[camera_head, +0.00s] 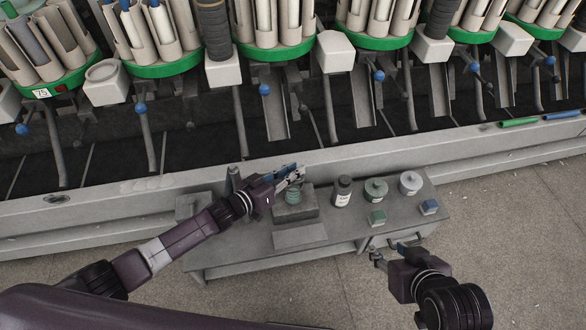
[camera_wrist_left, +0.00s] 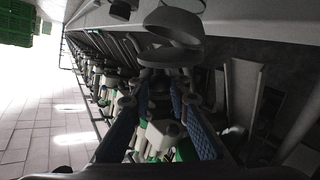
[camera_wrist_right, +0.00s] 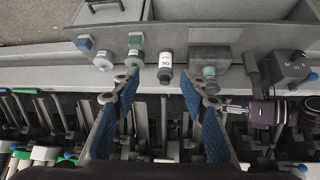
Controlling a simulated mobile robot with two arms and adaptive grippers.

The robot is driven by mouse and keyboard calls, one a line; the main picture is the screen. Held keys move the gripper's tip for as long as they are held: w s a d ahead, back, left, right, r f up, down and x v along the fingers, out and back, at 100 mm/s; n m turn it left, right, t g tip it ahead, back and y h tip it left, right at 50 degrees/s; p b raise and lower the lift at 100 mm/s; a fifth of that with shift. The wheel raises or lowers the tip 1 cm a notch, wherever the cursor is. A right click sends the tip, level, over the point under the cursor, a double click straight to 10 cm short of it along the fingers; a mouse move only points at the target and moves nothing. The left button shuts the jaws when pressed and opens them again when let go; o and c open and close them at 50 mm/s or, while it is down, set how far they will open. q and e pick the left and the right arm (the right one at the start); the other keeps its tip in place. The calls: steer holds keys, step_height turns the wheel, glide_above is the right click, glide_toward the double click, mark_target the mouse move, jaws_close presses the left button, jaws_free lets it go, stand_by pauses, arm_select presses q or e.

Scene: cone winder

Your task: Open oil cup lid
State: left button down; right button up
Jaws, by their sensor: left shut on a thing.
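The oil cup (camera_head: 292,197), small and green, stands on a grey block on the bench; it also shows in the right wrist view (camera_wrist_right: 209,72). My left gripper (camera_head: 292,176) is at the top of the cup, its fingers shut on what looks like the lid. In the left wrist view, a round grey disc (camera_wrist_left: 170,57) lies at the fingertips, with a tilted rounded piece (camera_wrist_left: 173,24) beyond it. The fingers hide part of the lid, so its opening angle is unclear. My right gripper (camera_head: 394,252) is open and empty at the bench's front right.
A dark labelled bottle (camera_head: 342,192), a green jar (camera_head: 375,190) and a pale jar (camera_head: 410,183) stand right of the cup. A green block (camera_head: 377,218) and a blue-topped block (camera_head: 429,207) lie near the bench edge. The winder (camera_head: 270,100) runs behind. Floor in front is clear.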

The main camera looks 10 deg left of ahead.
steer(key=s+d+f+g, duration=0.1)
steer(key=s+g, duration=0.1)
steer(key=s, duration=0.2)
steer(key=s+d+f+g+h+p, duration=0.1)
steer(key=s+g, duration=0.1)
steer(key=s, duration=0.2)
steer(key=shift+s+d+f, duration=0.3)
steer(key=shift+s+f, duration=0.05)
steer(key=shift+f, duration=0.05)
